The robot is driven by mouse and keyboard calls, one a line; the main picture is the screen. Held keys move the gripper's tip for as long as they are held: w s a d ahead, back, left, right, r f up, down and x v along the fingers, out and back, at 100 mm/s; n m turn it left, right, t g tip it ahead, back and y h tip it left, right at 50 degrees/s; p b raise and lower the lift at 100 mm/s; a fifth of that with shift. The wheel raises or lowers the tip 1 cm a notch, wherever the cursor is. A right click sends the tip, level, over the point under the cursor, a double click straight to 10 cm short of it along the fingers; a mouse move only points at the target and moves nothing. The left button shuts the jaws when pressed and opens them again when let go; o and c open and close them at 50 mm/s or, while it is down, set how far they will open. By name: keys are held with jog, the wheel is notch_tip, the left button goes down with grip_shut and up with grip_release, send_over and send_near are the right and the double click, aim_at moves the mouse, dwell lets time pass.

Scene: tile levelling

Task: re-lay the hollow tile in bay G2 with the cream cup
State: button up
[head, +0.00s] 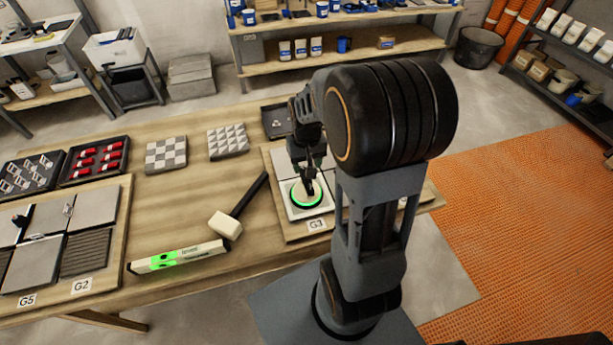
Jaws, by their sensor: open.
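On the left board, the bay above the G2 label (82,286) shows a dark ribbed bed (86,252) with no tile on it. On the board in the middle, a pale tile (325,208) lies above the G3 label (317,225). A round cup with a lit green ring (306,204) sits on this tile; its centre looks cream. My gripper (309,188) is open, pointing down at the middle of the cup. Its fingers hide the cup's handle, so I cannot tell whether they touch it. My arm hides the right part of this board.
A mallet (226,225) and a level with green lights (178,257) lie between the boards. A tray of red pieces (95,161), a tray of metal clips (33,176) and two patterned blocks (166,155) stand behind. Bare wood shows mid-table.

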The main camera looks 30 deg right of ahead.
aim_at(306, 185)
notch_tip(306, 185, down, 8)
jog(key=shift+r, duration=0.1)
dwell(0.4)
jog(key=shift+c, duration=0.2)
grip_shut()
dwell(0.6)
